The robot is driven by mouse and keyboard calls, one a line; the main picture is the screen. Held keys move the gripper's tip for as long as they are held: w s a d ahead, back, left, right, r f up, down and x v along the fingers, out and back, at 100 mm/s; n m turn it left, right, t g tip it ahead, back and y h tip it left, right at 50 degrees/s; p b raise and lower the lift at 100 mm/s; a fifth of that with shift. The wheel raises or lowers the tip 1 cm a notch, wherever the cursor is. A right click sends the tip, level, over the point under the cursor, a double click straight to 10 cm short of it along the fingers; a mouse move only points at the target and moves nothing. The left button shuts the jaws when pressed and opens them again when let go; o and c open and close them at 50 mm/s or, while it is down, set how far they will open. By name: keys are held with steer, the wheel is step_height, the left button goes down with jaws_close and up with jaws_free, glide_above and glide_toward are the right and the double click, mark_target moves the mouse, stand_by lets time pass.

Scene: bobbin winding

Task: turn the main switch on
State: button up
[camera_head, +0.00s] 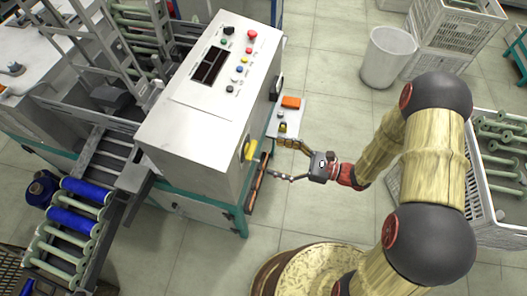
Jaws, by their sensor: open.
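The winding machine's large white cabinet (190,125) stands left of centre. A yellow part (249,149), likely the main switch, is on the cabinet's right side, low near the front corner. Its handle position is too small to tell. My gripper (276,159) is to the right of this yellow part, apart from it in the picture. Its two fingers are spread and point left toward the cabinet, with nothing between them.
A small side shelf (292,110) holds an orange item (291,102) just above my gripper. A control panel with several buttons (240,68) tops the cabinet. Blue bobbins (75,220) lie at lower left. A bin (388,57) and a crate of bobbins (486,200) stand right.

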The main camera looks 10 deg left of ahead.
mark_target(250, 150)
steer(key=shift+w+a+b, duration=0.2)
steer(key=shift+w+a, duration=0.05)
steer(key=shift+a, duration=1.15)
steer(key=shift+w+a+b, duration=0.2)
steer(key=shift+a, duration=1.15)
steer(key=shift+c, duration=1)
steer(key=c, duration=1)
steer(key=shift+o, duration=0.2)
steer(key=shift+r+m+p, duration=0.1)
steer(key=shift+m+p, duration=0.2)
steer(key=shift+p, duration=0.25)
steer(key=m+p, duration=1.3)
steer(key=m, duration=0.4)
steer(key=shift+m, duration=0.3)
